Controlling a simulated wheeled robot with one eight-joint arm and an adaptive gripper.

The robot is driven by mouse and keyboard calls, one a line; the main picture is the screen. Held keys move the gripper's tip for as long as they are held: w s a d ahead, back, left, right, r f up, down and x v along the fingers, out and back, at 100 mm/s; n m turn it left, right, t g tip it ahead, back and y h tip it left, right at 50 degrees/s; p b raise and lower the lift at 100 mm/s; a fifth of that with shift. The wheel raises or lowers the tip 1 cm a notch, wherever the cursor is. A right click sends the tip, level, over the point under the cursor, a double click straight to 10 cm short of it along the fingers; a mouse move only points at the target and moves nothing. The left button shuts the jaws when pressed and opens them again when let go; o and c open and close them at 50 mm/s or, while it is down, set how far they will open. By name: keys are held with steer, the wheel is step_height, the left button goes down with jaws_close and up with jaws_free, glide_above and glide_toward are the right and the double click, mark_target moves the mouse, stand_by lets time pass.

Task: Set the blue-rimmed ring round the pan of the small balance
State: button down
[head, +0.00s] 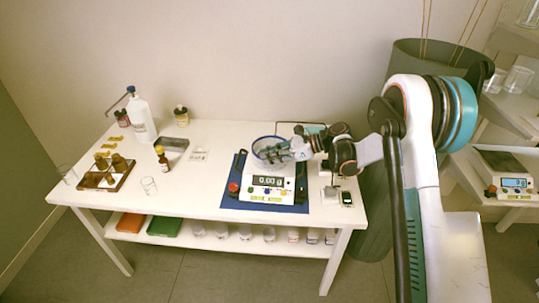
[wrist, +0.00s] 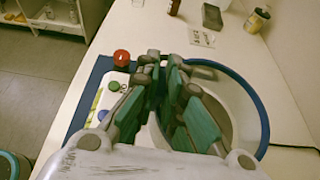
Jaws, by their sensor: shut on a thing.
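The blue-rimmed ring (head: 257,142) is a clear, wide ring at the back of the small balance (head: 268,195), over its pan area. In the wrist view its blue rim (wrist: 264,118) curves round to the right of my fingers. My gripper (head: 284,152) is shut on the ring's wall at its right side; its fingers also show in the wrist view (wrist: 163,64). The balance is white, with a lit display and coloured buttons. The pan is largely hidden by ring and fingers. I cannot tell whether the ring touches the balance or hangs just above it.
The balance stands on a blue mat (head: 229,201) on the white table (head: 200,206). A small brown bottle (head: 162,160), a beaker (head: 149,186) and a wooden bottle tray (head: 105,178) are to the left. Another balance (head: 508,178) is on a right-hand shelf.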

steer(key=shift+f+b, duration=0.45)
steer(key=shift+f, duration=0.15)
steer(key=c, duration=1.7)
jaws_free()
steer(key=shift+o, duration=0.2)
steer(key=shift+d, duration=0.1)
